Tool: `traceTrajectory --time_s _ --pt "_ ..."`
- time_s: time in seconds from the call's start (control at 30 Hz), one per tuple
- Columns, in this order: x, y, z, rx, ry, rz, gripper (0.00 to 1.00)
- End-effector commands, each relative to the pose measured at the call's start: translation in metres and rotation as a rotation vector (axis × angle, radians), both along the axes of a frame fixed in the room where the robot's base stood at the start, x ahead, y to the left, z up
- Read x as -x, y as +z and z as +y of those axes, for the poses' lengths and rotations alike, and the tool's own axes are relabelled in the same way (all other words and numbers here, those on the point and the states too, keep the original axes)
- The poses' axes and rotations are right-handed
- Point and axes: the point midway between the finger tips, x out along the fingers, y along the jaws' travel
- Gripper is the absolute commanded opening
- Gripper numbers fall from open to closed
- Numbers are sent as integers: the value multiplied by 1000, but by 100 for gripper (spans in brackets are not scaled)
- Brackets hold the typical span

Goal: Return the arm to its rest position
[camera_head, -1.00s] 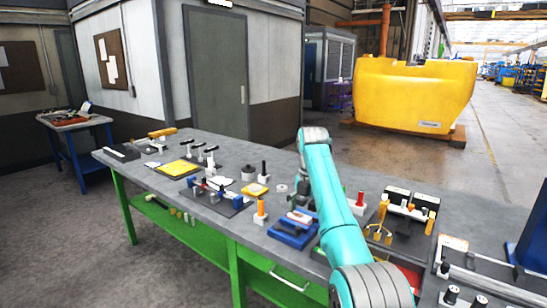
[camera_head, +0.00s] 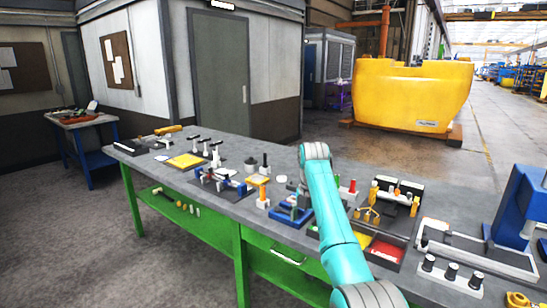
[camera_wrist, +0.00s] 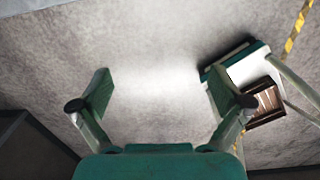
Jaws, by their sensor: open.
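My arm (camera_head: 331,213) is turquoise and rises over the front edge of the workbench (camera_head: 215,207) in the head view, with its grey elbow joint above the bench top. My gripper is hidden in the head view. In the wrist view my gripper (camera_wrist: 162,97) is open and empty, its two fingers spread wide apart. Bare grey floor (camera_wrist: 155,50) lies beyond the fingers.
The bench holds a blue fixture (camera_head: 291,216), a yellow pad (camera_head: 185,160), an open tray with a red item (camera_head: 387,250) and several hand tools. A blue press (camera_head: 522,205) stands at right. A yellow casting (camera_head: 412,92) stands behind on the floor.

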Motion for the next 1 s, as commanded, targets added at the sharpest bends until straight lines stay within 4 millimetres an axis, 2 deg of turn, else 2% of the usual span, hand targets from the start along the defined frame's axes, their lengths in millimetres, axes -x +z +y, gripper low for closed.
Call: traceTrajectory --time_s 0.27,0.37,0.57,0.8,1.0 --pt "0 -60 -4 -9 -95 -45 100" --pt "2 -89 -6 -17 -145 -69 100" --pt "16 -173 -12 -44 -294 -142 100" --pt "51 -270 -21 -100 -497 -242 100" --pt "94 -338 -29 -160 -662 -319 100"
